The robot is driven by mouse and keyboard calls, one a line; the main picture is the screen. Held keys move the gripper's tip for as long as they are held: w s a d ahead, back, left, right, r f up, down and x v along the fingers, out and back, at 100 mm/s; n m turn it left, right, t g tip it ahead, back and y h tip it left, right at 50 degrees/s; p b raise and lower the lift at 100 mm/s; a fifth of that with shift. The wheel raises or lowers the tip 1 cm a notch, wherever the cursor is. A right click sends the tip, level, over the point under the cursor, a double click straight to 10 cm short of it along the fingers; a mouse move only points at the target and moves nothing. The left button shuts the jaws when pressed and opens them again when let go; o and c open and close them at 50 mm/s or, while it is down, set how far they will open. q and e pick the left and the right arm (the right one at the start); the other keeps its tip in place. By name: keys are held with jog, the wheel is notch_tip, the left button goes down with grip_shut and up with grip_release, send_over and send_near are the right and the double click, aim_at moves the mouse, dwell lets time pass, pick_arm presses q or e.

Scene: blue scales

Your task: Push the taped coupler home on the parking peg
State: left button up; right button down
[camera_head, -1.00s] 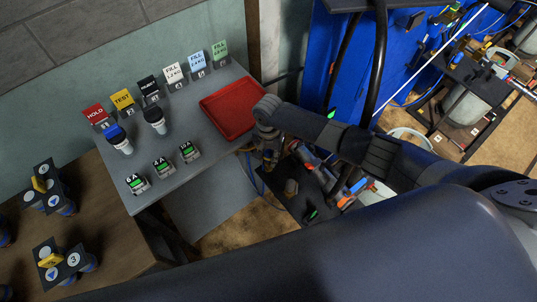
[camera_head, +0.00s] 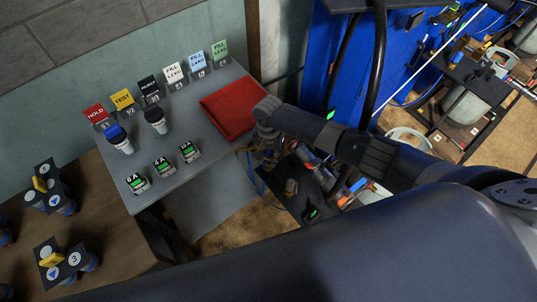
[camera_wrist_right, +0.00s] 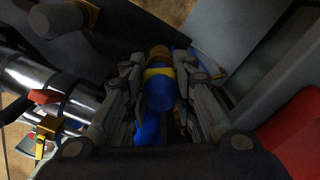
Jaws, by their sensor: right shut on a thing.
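The taped coupler (camera_wrist_right: 159,88) is a blue rounded body with a yellow band, seen in the right wrist view. My right gripper (camera_wrist_right: 160,78) is shut on it, with one finger on each side. A brass-coloured end shows just beyond the yellow band; I cannot tell whether it belongs to the coupler or to the parking peg, nor how far the coupler is seated. In the head view my right gripper (camera_head: 267,158) points down beside the grey bench, mostly hidden by its own wrist. My left gripper is not in view.
A red tray (camera_head: 234,123) lies on the grey bench (camera_head: 195,110) left of my right wrist. Labelled cards and several small fittings stand on the bench. A dark plate with a short tan stub (camera_head: 291,187) is right of the gripper. A blue cabinet (camera_head: 345,65) stands behind.

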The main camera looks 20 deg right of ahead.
aim_at(269, 153)
jog(key=shift+f+b, duration=0.55)
jog(key=shift+f, duration=0.45)
jog(key=c, duration=1.2)
grip_release()
jog(key=shift+c, duration=0.2)
jog(key=shift+r, duration=0.15)
notch_tip(269, 153, up, 12)
jog(key=shift+f, duration=0.1)
